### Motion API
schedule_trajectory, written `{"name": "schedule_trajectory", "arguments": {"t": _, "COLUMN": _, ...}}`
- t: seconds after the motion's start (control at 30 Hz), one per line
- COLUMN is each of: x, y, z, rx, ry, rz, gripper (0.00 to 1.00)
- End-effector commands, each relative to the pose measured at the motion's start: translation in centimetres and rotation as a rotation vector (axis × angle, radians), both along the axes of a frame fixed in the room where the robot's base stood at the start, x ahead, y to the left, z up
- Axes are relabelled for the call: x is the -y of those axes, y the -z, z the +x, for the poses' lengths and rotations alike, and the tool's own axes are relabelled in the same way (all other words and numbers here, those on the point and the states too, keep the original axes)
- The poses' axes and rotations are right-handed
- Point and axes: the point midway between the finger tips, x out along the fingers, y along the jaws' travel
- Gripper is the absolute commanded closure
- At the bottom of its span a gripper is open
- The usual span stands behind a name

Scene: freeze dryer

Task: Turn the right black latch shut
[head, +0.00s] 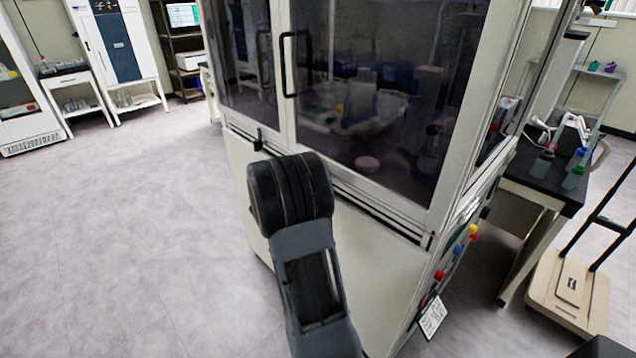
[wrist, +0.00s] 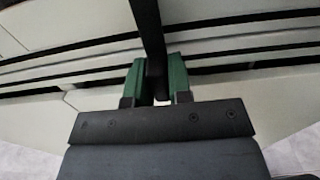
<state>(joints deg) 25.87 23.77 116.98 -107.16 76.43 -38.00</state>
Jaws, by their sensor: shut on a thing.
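In the wrist view a black latch (wrist: 149,30) runs down from the top edge as a long, nearly upright bar, slightly tilted. My gripper (wrist: 157,80) has its two green fingers on either side of it and is shut on it. The latch's lower end goes down between the fingers. In the head view my dark arm stands in front of the cabinet and hides my gripper and the held latch. Another small black latch (head: 257,139) shows on the door's lower frame, left of my arm.
The freeze dryer cabinet (head: 370,290) has dark glass doors with a black handle (head: 290,65). Coloured buttons (head: 457,249) are on its right side. A black-topped bench (head: 540,185) and a cart (head: 570,285) stand at the right. The floor at the left is clear.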

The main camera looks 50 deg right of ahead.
Motion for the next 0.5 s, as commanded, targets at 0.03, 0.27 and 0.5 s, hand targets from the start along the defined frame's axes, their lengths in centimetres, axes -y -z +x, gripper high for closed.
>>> {"name": "schedule_trajectory", "arguments": {"t": 0.03, "x": -0.01, "y": 0.08, "z": -0.02, "rx": -0.005, "ry": 0.000, "rz": 0.001, "gripper": 1.00}}
{"name": "schedule_trajectory", "arguments": {"t": 0.27, "x": -0.01, "y": 0.09, "z": -0.02, "rx": -0.005, "ry": 0.000, "rz": 0.001, "gripper": 1.00}}
{"name": "schedule_trajectory", "arguments": {"t": 0.5, "x": -0.01, "y": 0.05, "z": -0.01, "rx": -0.003, "ry": 0.000, "rz": 0.000, "gripper": 0.61}}
